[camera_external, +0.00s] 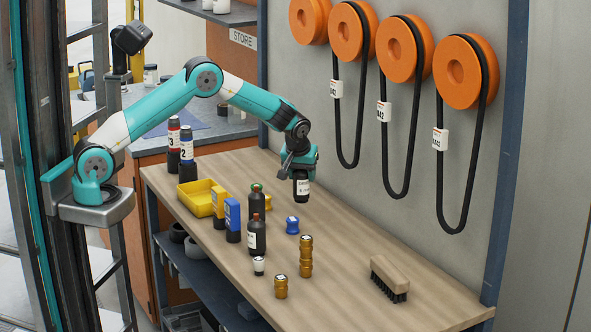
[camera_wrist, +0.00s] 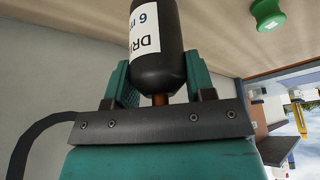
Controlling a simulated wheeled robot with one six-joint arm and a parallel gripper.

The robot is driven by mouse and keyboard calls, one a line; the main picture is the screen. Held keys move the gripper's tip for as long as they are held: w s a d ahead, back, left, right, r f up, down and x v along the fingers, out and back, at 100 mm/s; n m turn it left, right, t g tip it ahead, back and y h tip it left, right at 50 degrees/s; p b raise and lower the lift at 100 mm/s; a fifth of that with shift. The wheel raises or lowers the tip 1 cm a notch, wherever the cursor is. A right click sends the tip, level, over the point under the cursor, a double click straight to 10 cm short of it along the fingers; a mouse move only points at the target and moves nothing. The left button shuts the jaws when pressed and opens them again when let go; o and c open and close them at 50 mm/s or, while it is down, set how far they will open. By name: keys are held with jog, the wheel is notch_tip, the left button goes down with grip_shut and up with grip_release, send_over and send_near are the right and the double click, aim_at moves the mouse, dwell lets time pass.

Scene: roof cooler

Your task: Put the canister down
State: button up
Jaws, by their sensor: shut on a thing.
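My gripper (camera_external: 299,166) points down over the far side of the wooden bench, close to the wall. It is shut on a dark canister (camera_external: 301,188) with a white label. The canister hangs upright in the external view; whether its base touches the bench cannot be told. In the wrist view, my gripper (camera_wrist: 157,82) has its teal fingers on both sides of the black canister (camera_wrist: 158,62). Its label shows "DR" and a "6", partly cut off. The canister's far end is outside the wrist view.
The bench (camera_external: 345,235) carries two dark bottles (camera_external: 257,236), a blue spool (camera_external: 292,225), brass pieces (camera_external: 306,256), a yellow bin (camera_external: 202,197) and a brush (camera_external: 389,278). Orange pulleys with black belts (camera_external: 440,150) hang on the wall. Bare wood lies right of my gripper.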

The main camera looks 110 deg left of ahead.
aim_at(302, 184)
jog(key=shift+f, duration=2.1)
jog(key=o, duration=1.1)
jog(key=shift+d+r, duration=0.1)
jog(key=shift+r, duration=0.35)
jog(key=b+v, duration=0.1)
jog(key=v, duration=1)
jog(key=shift+r, duration=0.2)
jog(key=shift+d+r, duration=0.1)
jog(key=shift+d, duration=0.05)
